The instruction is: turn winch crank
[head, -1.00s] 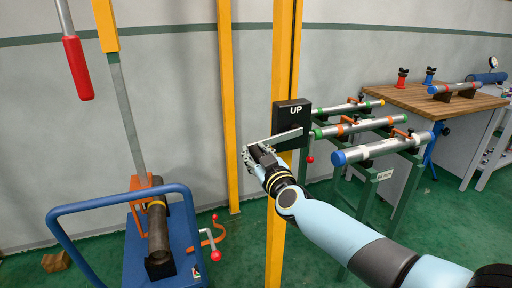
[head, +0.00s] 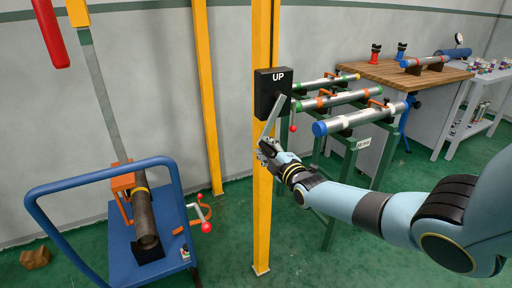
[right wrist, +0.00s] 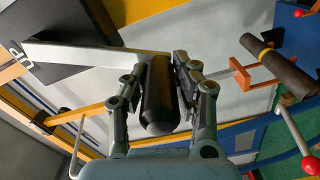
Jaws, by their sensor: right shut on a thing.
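The winch is a black box (head: 272,92) marked "UP" on a yellow post. Its flat grey crank arm (head: 273,116) slants down and slightly left from the box to my right gripper (head: 266,150). In the right wrist view the crank arm (right wrist: 85,54) runs from the dark box at the upper left to a black cylindrical handle (right wrist: 159,95). My right gripper (right wrist: 160,100) has its fingers on both sides of this handle and is shut on it. In the head view the handle is mostly hidden by the fingers. My left gripper is not in view.
A blue cart (head: 160,222) with a dark pipe (head: 145,220) stands at the left. Racked pipes (head: 345,118) lie right of the post, with a wooden table (head: 400,75) behind. A red handle (head: 50,35) hangs at upper left. Green floor is open in front.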

